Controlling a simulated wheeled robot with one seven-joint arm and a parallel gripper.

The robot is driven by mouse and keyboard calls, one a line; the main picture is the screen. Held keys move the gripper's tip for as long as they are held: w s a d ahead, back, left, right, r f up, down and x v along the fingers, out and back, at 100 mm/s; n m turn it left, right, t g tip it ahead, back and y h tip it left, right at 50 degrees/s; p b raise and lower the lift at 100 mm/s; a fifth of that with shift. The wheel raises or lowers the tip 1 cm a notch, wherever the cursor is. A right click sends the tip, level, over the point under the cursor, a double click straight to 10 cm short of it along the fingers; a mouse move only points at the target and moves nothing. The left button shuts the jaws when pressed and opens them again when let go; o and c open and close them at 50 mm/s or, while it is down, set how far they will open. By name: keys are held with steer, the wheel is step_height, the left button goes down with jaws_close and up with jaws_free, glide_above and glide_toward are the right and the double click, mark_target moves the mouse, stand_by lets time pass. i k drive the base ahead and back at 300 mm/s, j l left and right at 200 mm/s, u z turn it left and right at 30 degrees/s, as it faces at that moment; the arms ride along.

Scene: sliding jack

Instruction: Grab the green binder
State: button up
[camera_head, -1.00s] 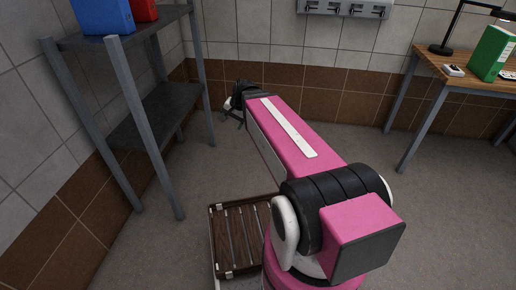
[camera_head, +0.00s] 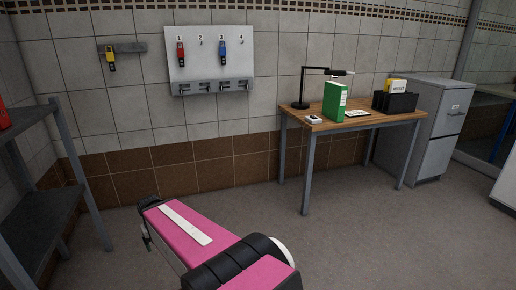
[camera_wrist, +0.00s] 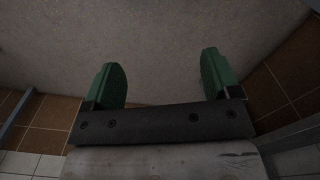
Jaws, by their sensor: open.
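The green binder (camera_head: 334,101) stands upright on the wooden desk (camera_head: 378,121) at the right of the head view, its white spine label facing the right. My gripper (camera_wrist: 161,84) shows in the wrist view with its two green-padded fingers spread apart and nothing between them. In the head view my pink arm is low in front, left of the desk, and its gripper end is mostly hidden. The gripper is well away from the binder.
On the desk are a black lamp (camera_head: 304,88), a small white box (camera_head: 315,119) and a black file holder (camera_head: 395,101). A grey cabinet (camera_head: 428,130) stands right of the desk. A metal shelf (camera_head: 40,200) is at the left. The floor before the desk is clear.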

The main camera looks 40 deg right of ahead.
mark_target(335, 95)
steer(key=z, duration=2.2)
